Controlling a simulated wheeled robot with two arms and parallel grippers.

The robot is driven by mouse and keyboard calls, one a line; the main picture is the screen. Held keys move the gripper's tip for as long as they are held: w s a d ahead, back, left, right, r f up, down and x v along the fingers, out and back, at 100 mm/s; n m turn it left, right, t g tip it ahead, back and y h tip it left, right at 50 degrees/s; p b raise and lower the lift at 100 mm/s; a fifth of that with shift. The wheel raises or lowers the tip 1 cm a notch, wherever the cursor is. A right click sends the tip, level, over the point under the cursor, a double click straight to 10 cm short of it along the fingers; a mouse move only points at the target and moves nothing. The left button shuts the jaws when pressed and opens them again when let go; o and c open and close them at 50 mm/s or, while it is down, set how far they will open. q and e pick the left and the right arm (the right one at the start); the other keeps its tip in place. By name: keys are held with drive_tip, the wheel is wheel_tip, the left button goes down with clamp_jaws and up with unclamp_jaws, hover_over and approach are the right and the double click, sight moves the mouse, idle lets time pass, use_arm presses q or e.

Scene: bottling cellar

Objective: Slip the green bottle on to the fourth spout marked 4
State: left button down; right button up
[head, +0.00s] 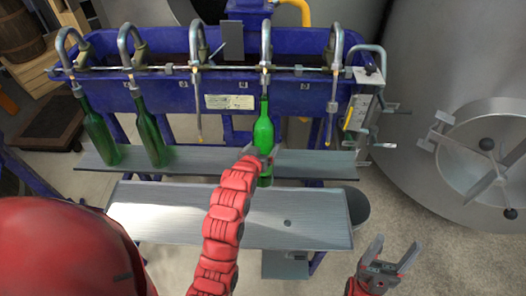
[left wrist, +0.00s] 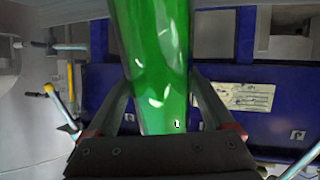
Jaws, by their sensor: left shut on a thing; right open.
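The green bottle (head: 264,135) stands roughly upright below the fourth spout (head: 265,50) from the left. Its mouth meets the lower part of that spout; I cannot tell whether the tube is inside the neck or just behind it. The bottle's base overlaps the front edge of the bottle shelf in the picture. My left gripper (head: 260,155) is shut around the bottle's lower body. In the left wrist view the bottle (left wrist: 155,60) fills the space between the fingers, its mouth out of view. My right gripper (head: 378,268) is open and empty at the lower right.
Two darker green bottles (head: 97,135) (head: 150,138) stand on the shelf (head: 210,165) under the first two spouts. The third (head: 198,100) and fifth (head: 332,100) spouts hang free. A blue trough (head: 175,95) is behind, a grey board (head: 290,222) in front, a steel tank (head: 430,60) at right.

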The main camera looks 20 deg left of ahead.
use_arm(q)
drive_tip(key=shift+w+a+r, duration=0.1)
drive_tip(key=shift+w+r, duration=0.15)
drive_tip(key=shift+r, duration=0.35)
drive_tip(key=shift+w+a+r, duration=0.1)
drive_tip(key=shift+w+r, duration=0.15)
drive_tip(key=shift+r, duration=0.3)
drive_tip(key=shift+w+a+f+t+b, duration=0.1)
drive_tip(key=shift+w+f+t+b, duration=0.3)
drive_tip(key=shift+f+b, duration=0.35)
drive_tip(key=w+b, duration=0.1)
drive_tip(key=w+f+t+b, duration=0.1)
drive_tip(key=b, duration=0.1)
drive_tip(key=shift+w+a+f+b, duration=0.15)
drive_tip(key=shift+a+f+b, duration=0.1)
drive_tip(key=shift+a+b, duration=0.05)
drive_tip(key=b, duration=0.1)
drive_tip(key=w+t+b, duration=0.1)
drive_tip(key=w+f+b, duration=0.1)
drive_tip(key=shift+a+m, duration=0.3)
drive_tip(key=shift+r+t, duration=0.15)
drive_tip(key=shift+t, duration=0.15)
drive_tip(key=shift+s+f+b, duration=0.1)
drive_tip(key=shift+f+b, duration=0.2)
drive_tip(key=shift+f, duration=0.7)
unclamp_jaws()
drive_tip(key=shift+f, duration=0.1)
drive_tip(key=shift+s, duration=0.1)
